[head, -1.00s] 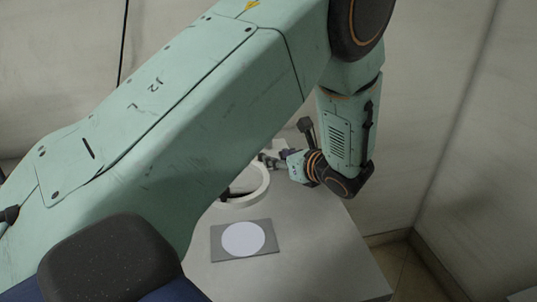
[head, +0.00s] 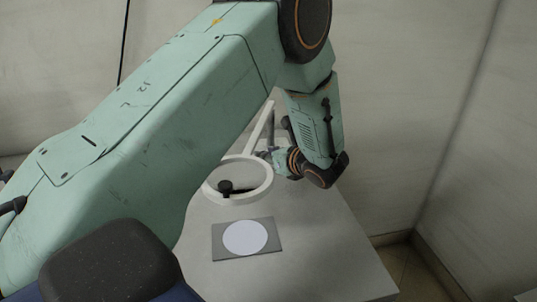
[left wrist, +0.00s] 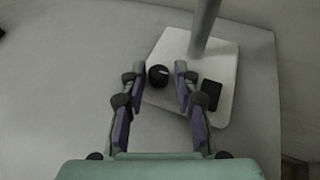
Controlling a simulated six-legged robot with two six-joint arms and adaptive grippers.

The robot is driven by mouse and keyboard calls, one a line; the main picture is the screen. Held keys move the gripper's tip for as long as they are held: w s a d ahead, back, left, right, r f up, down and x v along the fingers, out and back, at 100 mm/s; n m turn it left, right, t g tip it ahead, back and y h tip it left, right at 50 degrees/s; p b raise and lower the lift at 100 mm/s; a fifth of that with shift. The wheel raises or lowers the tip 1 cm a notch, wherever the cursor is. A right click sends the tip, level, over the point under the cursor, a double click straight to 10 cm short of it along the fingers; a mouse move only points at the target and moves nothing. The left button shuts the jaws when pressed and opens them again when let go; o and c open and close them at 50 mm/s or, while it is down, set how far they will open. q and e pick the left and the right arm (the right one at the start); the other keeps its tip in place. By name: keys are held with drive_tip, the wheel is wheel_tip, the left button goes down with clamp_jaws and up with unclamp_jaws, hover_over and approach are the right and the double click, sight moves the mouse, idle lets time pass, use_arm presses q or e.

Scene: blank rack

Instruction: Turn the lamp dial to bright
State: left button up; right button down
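A white ring-shaped lamp head (head: 237,201) shows in the head view, with a slanted white arm (head: 262,126) behind it. In the left wrist view, the lamp's pale base (left wrist: 172,50) carries a grey post (left wrist: 204,24), a round black dial (left wrist: 158,75) with a light mark, and a black rectangular part (left wrist: 211,92). My left gripper (head: 264,156) is near the ring's right rear side. In the left wrist view, the left gripper (left wrist: 160,74) is open, its fingertips apart on either side of the dial, nearer its left edge. Contact cannot be told. My right gripper is not in view.
A grey square plate with a white disc (head: 246,238) lies on the pale table (head: 320,265) in front of the lamp. The table's front right is clear. A dark knob-like shape (head: 225,187) shows through the ring. Walls stand close behind and right.

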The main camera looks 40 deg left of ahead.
use_arm(q)
drive_tip(key=shift+s+r, duration=0.1)
drive_tip(key=shift+s, duration=0.05)
drive_tip(key=shift+c, duration=1.4)
clamp_jaws()
